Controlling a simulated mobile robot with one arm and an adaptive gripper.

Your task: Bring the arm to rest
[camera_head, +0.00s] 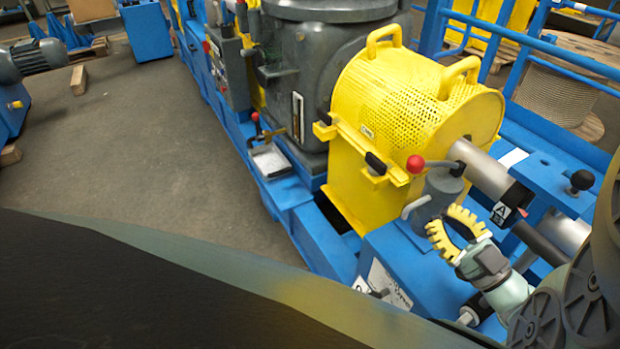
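My gripper (441,218) is at the lower right, with two yellow ribbed fingers on a pale green and grey wrist. Its fingers are spread apart with a gap between them, and I see nothing held. It points up and left, in front of the blue machine frame (335,250). A grey cylindrical part (443,186) with a side handle shows just behind the fingertips. I cannot tell whether the fingers touch it. Much of my arm is out of view.
A yellow perforated guard (400,110) with two handles covers the machine's middle. A red-knobbed lever (416,164) and a metal shaft (484,170) are close above my gripper. Blue rails (530,40) and a cable drum (560,88) stand behind.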

